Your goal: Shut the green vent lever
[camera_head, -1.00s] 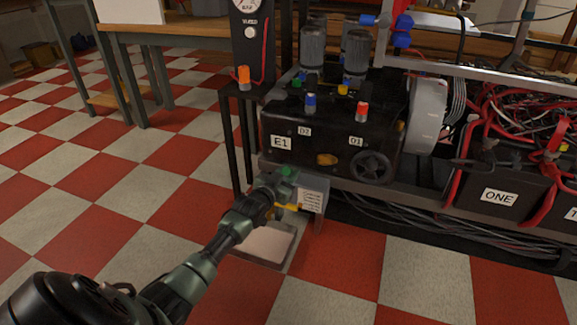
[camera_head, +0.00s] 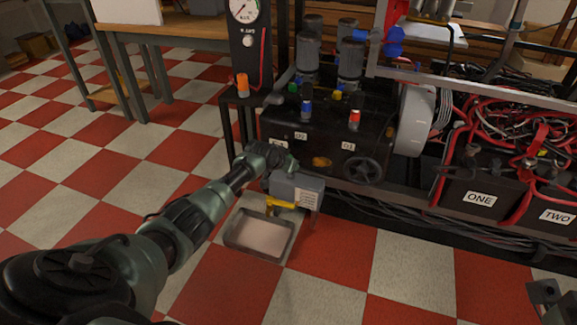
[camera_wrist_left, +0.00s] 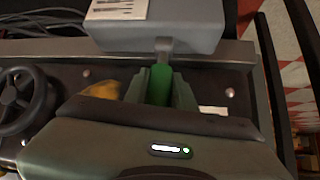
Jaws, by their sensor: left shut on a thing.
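The green vent lever (camera_wrist_left: 160,85) shows in the left wrist view as a green grip on a grey stem, which runs to a grey box (camera_wrist_left: 155,30). My left gripper (camera_wrist_left: 160,92) is shut on it, one finger on each side. In the head view my left gripper (camera_head: 284,163) is at the top of the same grey box (camera_head: 295,190), below the black engine block, and it hides the lever. A dark metal part (camera_head: 548,298) at the lower right edge looks like my right gripper; it is cut off and its jaws are unclear.
A yellow handle (camera_head: 282,203) sits under the grey box, above a shallow tray (camera_head: 232,243) on the floor. A black handwheel (camera_head: 362,171) is to the right. Black boxes with red cables stand further right. The checkered floor in front is open.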

